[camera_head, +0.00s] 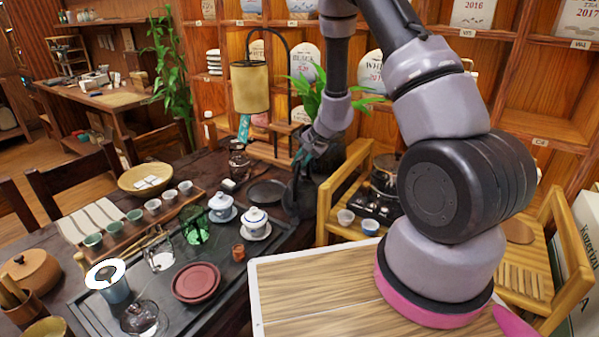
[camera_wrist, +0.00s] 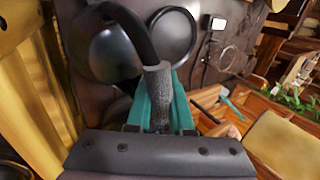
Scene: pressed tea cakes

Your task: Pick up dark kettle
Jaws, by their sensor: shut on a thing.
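My gripper (camera_head: 304,158) is above the kettle, pointing down. Its teal fingers (camera_wrist: 160,98) are shut on the handle's wrapped grip. I cannot tell whether the kettle's base touches the table.
A round dark plate (camera_head: 266,193) lies just left of the kettle. A glass vessel (camera_head: 239,163) and lidded white cups (camera_head: 255,220) stand nearby. A wooden stand (camera_head: 340,205) with a stove is close on the right. A hanging lamp (camera_head: 250,88) is behind.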

